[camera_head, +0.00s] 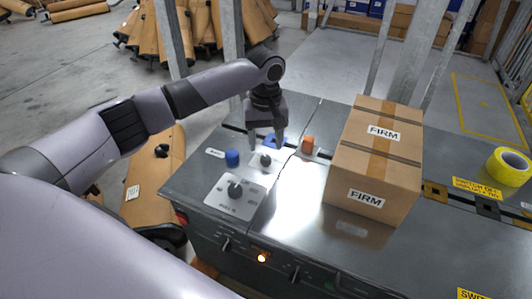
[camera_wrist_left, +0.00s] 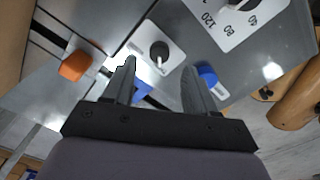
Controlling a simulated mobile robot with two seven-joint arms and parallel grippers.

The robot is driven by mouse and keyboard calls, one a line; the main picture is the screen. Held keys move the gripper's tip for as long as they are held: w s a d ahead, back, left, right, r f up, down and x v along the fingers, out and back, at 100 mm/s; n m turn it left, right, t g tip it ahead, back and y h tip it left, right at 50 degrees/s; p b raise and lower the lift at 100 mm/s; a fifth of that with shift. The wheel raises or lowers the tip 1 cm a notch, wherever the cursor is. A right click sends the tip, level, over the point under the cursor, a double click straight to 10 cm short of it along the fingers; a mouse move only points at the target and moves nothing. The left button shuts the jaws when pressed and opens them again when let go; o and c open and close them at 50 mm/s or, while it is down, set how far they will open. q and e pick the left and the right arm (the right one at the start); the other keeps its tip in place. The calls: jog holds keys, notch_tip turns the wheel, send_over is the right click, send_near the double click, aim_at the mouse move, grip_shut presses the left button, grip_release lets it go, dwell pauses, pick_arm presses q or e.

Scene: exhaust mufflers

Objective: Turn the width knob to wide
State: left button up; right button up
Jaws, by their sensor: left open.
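A small black knob (camera_head: 265,160) with a white pointer line sits on a white plate on the grey machine top. It also shows in the left wrist view (camera_wrist_left: 160,51), just beyond my fingertips. A larger black dial (camera_head: 235,190) sits on a bigger white plate nearer the front edge; its scale shows 40, 80 and 120 in the left wrist view. I cannot read which knob is labelled width. My left gripper (camera_head: 266,141) is open and empty, pointing down just behind the small knob, apart from it. My right gripper is not in view.
A blue block (camera_head: 232,158) stands left of the small knob and an orange block (camera_head: 308,144) right of it. Another blue piece (camera_wrist_left: 140,88) shows between my fingers. A cardboard box (camera_head: 378,160) marked FIRM and a yellow tape roll (camera_head: 507,167) are on the right.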

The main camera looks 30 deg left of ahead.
aim_at(266, 158)
pick_arm(q)
jog(key=shift+f+b, duration=0.3)
jog(key=shift+f, duration=2.1)
